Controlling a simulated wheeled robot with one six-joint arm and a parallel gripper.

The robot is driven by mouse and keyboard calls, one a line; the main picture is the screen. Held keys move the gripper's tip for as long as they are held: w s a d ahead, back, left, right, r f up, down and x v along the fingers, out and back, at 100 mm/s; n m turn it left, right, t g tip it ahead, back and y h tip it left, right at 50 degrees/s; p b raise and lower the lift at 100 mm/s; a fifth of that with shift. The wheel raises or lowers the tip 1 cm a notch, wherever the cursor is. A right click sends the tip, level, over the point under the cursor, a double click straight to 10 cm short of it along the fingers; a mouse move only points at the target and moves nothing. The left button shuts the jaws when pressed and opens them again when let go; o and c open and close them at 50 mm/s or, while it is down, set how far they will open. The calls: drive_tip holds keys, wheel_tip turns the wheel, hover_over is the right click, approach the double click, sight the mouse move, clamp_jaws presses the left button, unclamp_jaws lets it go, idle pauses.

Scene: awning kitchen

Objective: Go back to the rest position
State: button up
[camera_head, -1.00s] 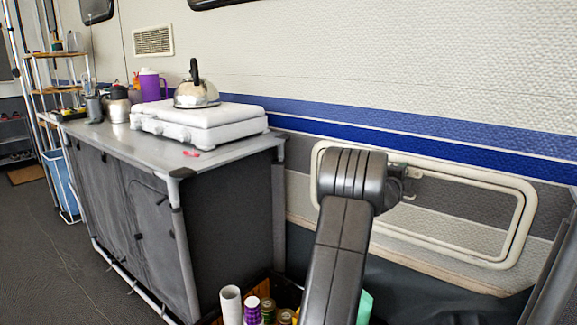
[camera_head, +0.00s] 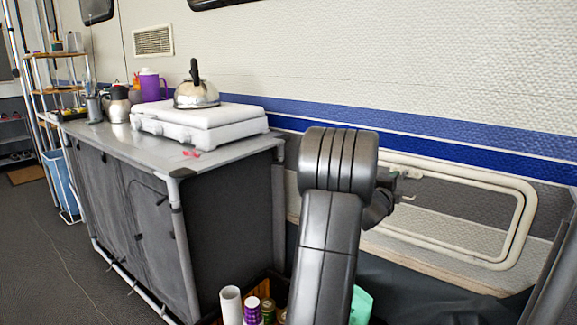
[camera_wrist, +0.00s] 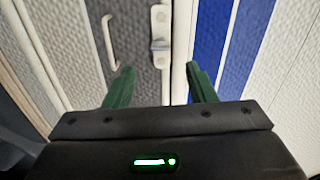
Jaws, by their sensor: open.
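My gripper (camera_wrist: 157,84) shows in the wrist view with two green fingers spread apart and nothing between them. Beyond the fingers is the van wall with its blue stripe (camera_wrist: 215,40) and a white hatch latch (camera_wrist: 160,35). In the head view my dark arm rises at the centre right in front of the wall hatch (camera_head: 465,205). My gripper's fingers are hidden in that view.
A grey camp cabinet (camera_head: 235,210) stands left of my arm. A crate with a paper roll (camera_head: 231,305) and several cans is below. The floor (camera_head: 50,270) at left is open.

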approach(403, 176)
drive_tip(key=x, duration=1)
drive_tip(key=shift+a+r, duration=0.1)
drive_tip(key=shift+r, duration=0.05)
drive_tip(key=n+p, duration=0.2)
drive_tip(key=shift+a+r+n, duration=0.1)
drive_tip(key=shift+n, duration=0.2)
drive_tip(key=n+p, duration=0.3)
drive_tip(key=n, duration=0.2)
drive_tip(key=shift+p, duration=0.4)
drive_tip(key=n+p, duration=0.4)
drive_tip(key=n, duration=0.1)
drive_tip(key=shift+f+n+p, duration=0.2)
drive_tip(key=shift+n+p, duration=0.7)
drive_tip(key=shift+n, duration=0.7)
